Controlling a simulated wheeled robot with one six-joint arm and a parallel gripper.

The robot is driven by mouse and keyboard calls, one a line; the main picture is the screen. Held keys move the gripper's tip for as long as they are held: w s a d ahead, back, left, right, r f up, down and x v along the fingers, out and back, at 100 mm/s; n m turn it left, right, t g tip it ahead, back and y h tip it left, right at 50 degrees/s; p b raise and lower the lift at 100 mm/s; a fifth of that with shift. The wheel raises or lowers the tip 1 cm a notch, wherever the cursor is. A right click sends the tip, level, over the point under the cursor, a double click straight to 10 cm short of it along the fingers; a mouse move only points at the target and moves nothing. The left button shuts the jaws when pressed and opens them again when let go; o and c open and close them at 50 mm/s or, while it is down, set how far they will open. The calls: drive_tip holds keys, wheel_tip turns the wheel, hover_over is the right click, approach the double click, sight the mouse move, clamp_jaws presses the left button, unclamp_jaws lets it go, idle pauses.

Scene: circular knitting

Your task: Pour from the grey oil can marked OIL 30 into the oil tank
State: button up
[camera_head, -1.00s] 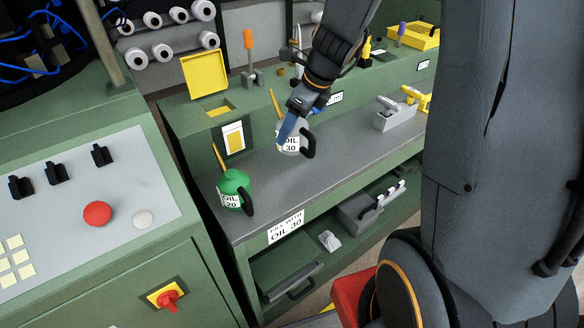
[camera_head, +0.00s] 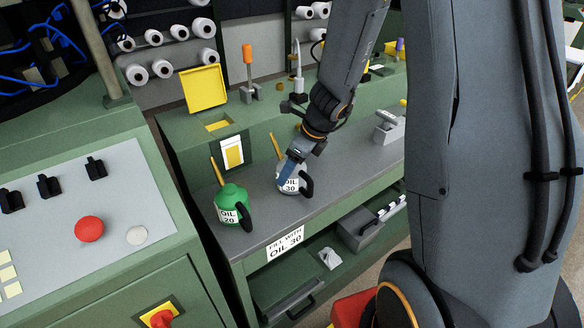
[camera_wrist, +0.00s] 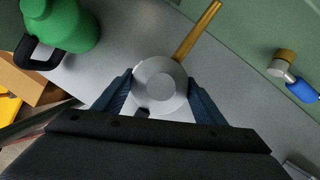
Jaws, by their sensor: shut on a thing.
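The grey oil can marked OIL 30 (camera_head: 291,186) is upright over the grey bench top, with its tan spout pointing up and left. I cannot tell whether its base touches the bench. My gripper (camera_head: 292,165) is shut on it; in the wrist view the blue fingers of my gripper (camera_wrist: 160,98) lie on both sides of the grey can (camera_wrist: 160,80). The oil tank (camera_head: 184,128) is the green box at the back left. Its yellow lid (camera_head: 202,88) stands open behind a yellow-edged opening (camera_head: 217,125). A yellow level gauge (camera_head: 233,154) is on its front.
A green can marked OIL 20 (camera_head: 232,207) stands left of the grey can, also in the wrist view (camera_wrist: 70,25). A sign (camera_head: 285,243) on the bench edge reads FILL WITH OIL 30. An orange-handled tool (camera_head: 248,60) stands behind. Bench top between the cans is clear.

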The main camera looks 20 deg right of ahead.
drive_tip(key=shift+f, duration=0.1)
drive_tip(key=o, duration=0.9)
drive_tip(key=shift+f, duration=0.1)
drive_tip(key=o, duration=0.4)
drive_tip(key=shift+b, duration=0.35)
